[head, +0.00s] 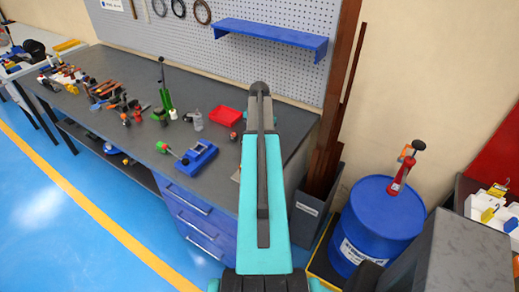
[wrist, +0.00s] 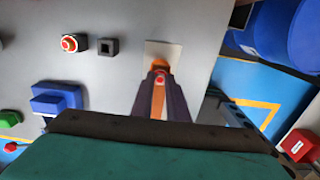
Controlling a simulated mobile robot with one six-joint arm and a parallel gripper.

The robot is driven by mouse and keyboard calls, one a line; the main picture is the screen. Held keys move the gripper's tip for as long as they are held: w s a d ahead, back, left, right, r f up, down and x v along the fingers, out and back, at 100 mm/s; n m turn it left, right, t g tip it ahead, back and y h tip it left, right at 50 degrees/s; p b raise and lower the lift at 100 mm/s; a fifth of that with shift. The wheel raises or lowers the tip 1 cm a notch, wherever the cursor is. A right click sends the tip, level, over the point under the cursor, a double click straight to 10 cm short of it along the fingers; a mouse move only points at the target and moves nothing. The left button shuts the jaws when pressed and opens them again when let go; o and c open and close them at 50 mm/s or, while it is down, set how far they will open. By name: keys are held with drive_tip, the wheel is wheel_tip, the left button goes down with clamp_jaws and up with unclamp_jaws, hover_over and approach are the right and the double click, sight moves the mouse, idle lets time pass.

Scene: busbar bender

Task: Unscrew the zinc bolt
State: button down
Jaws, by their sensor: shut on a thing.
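My gripper (wrist: 159,78) shows in the wrist view, pointing at the grey worktop. Its two dark fingers are shut on a narrow orange thing with a red round spot (wrist: 159,80). Most of that thing is hidden between the fingers. A pale square plate (wrist: 165,52) lies just beyond the fingertips; I cannot tell whether the held thing touches it. I cannot make out a zinc bolt in either view. In the head view my turquoise arm reaches over the bench, and my gripper is hidden there.
The grey workbench (head: 120,92) carries a blue vise-like tool (head: 198,157), a red bin (head: 225,116) and many hand tools. A blue drum (head: 375,215) stands to the right. In the wrist view, a red-ended round part (wrist: 70,43) and a dark square part (wrist: 108,46) lie left of my gripper.

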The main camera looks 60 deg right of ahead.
drive_tip(key=shift+n, duration=1.6)
drive_tip(key=c, duration=2)
unclamp_jaws()
drive_tip(key=shift+m, duration=2.9)
drive_tip(key=shift+m, duration=2.8)
